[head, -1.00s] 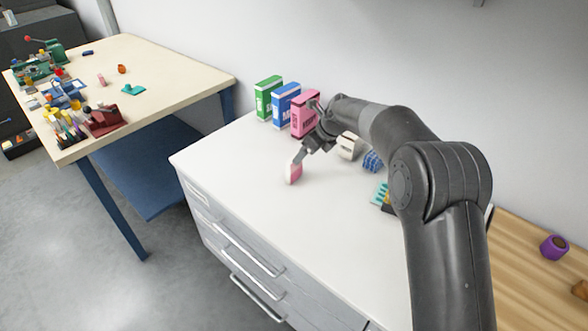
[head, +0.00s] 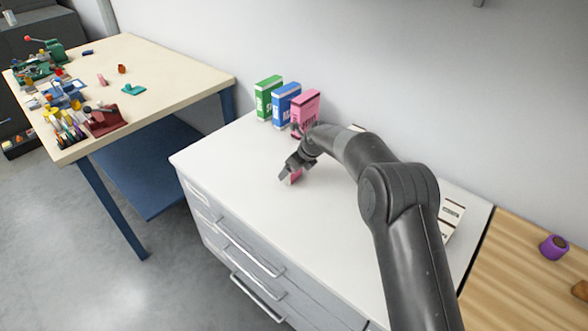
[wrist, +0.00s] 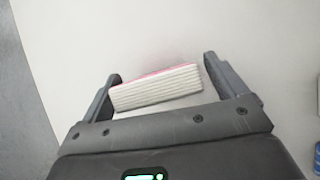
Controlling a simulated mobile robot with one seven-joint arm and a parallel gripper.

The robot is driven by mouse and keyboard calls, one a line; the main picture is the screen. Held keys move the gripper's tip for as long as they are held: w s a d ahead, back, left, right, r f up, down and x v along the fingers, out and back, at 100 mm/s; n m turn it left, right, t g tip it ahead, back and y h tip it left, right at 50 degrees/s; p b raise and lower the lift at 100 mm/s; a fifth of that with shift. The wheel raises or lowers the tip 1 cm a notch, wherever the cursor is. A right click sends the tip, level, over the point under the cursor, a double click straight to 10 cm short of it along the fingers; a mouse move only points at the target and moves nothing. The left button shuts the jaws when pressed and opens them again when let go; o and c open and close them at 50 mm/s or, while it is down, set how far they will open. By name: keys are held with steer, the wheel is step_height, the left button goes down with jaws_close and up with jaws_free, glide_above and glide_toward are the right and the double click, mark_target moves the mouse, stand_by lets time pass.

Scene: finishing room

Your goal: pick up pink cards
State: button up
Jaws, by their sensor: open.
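The pink cards (wrist: 155,88) form a small block on the white cabinet top, with a pale ridged side and a pink edge in the wrist view. In the head view only a bit of the pink cards (head: 296,177) shows past my gripper (head: 288,174). In the wrist view my gripper (wrist: 162,70) is open, one finger at each end of the block. The cards lie between the fingers, slightly tilted in the picture. I cannot tell whether either finger touches them.
Green (head: 268,97), blue (head: 286,102) and pink (head: 305,106) boxes stand behind my gripper near the wall. A wooden top (head: 520,270) with a purple object (head: 553,247) lies to the right. The cabinet top (head: 225,160) is clear on the left.

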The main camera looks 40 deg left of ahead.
steer(key=shift+c, duration=0.4)
steer(key=c, duration=1)
